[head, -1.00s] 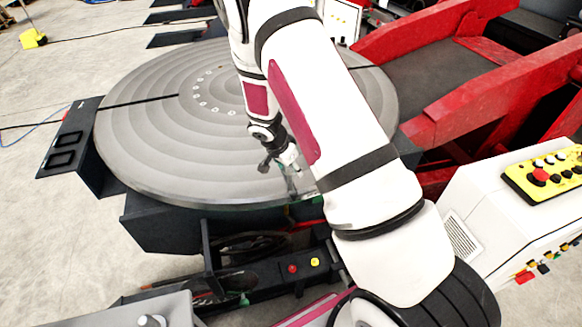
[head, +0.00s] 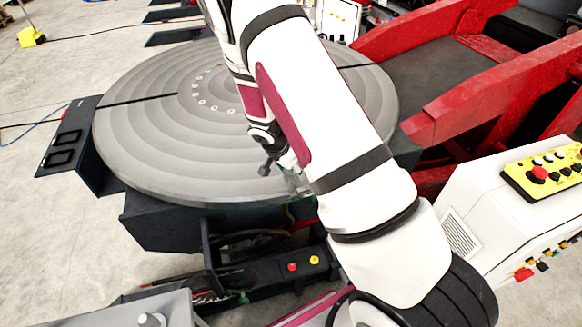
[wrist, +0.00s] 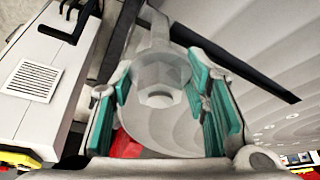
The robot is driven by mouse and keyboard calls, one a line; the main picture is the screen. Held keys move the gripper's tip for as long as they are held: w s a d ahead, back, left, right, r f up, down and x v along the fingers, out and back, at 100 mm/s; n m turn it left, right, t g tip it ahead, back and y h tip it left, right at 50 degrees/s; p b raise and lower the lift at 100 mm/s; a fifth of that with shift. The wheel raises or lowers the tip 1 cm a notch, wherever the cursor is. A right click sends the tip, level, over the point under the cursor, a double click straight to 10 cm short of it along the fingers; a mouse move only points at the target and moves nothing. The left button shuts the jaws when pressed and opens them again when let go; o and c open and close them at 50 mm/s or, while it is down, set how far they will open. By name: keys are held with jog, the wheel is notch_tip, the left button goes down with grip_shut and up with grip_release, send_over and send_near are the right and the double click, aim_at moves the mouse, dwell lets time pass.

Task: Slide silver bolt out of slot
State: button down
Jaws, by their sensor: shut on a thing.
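The silver bolt (wrist: 158,97) shows in the wrist view as a pale round washer and hex shape with a shank rising toward the top of the picture. My gripper (wrist: 160,72) has its green-padded fingers on both sides of it and is shut on it. In the head view my gripper (head: 297,182) is at the near edge of the grey round turntable (head: 150,150), partly hidden by my arm; the bolt is hard to make out there. A dark slot (wrist: 245,72) runs across the turntable beside the bolt in the wrist view. Whether the bolt is still inside a slot cannot be told.
Red beams (head: 490,85) stand at the right. A white control box (head: 500,215) with a yellow button panel (head: 548,175) stands at the near right. A dark side bracket (head: 68,145) sits left of the turntable. The turntable's top is otherwise clear.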

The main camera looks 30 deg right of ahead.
jog(key=shift+s+a, duration=0.2)
jog(key=shift+s, duration=0.7)
jog(key=shift+s+a, duration=0.15)
jog(key=shift+s, duration=0.8)
jog(key=shift+s+a, duration=0.2)
jog(key=shift+s, duration=0.7)
jog(key=shift+r, duration=0.1)
notch_tip(320, 180, up, 7)
